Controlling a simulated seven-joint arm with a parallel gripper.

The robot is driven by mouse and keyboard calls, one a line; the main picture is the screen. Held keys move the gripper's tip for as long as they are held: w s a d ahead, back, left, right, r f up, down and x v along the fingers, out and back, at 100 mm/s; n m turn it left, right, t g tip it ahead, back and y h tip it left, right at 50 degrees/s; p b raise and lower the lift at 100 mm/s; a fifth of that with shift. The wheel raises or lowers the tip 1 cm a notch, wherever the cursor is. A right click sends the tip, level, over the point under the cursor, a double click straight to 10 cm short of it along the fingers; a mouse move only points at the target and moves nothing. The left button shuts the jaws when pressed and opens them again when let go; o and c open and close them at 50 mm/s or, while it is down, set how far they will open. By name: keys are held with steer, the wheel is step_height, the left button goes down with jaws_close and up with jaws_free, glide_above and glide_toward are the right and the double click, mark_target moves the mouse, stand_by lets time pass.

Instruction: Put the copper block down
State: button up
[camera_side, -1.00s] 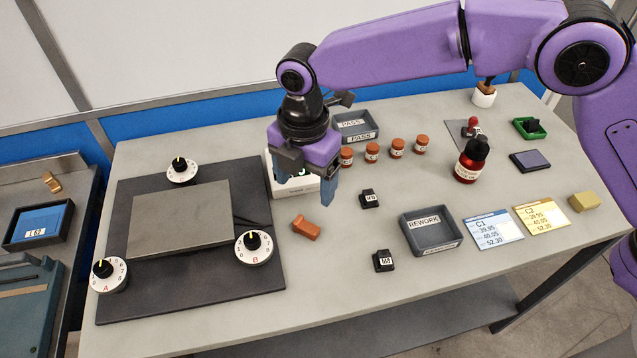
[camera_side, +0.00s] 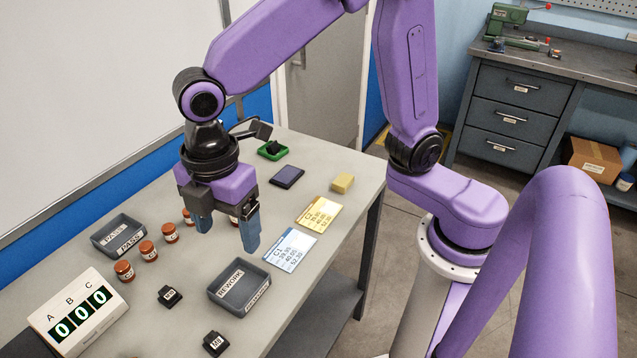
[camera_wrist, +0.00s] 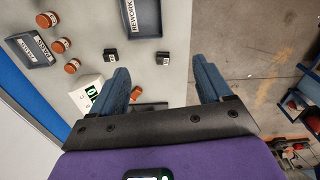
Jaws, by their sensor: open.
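My gripper (camera_side: 227,238) is open and empty above the bench, its two blue fingers pointing down. In the wrist view its fingers (camera_wrist: 160,78) stand wide apart with nothing between their tips. The copper block is not in the side view. In the wrist view a small orange-brown piece (camera_wrist: 135,93) shows beside the left finger, low on the bench top; it looks like the copper block, partly hidden by that finger. It is apart from the right finger.
The REWORK tray (camera_side: 239,286), black weights (camera_side: 169,296) and the white counter box (camera_side: 75,318) stand on the bench. Orange-capped jars (camera_side: 148,251) stand near the PASS tray (camera_side: 119,235). Cards (camera_side: 291,250) lie right of my gripper. Bare bench lies between them.

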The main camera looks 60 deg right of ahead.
steer(key=s+d+f+m, duration=0.1)
steer(key=s+d+m, duration=0.2)
steer(key=s+d, duration=0.4)
steer(key=s+d+m, duration=0.3)
steer(key=s+d, duration=0.4)
steer(key=d, duration=0.6)
steer(key=shift+f+m, duration=0.3)
steer(key=shift+f, duration=0.05)
steer(key=shift+w, duration=0.1)
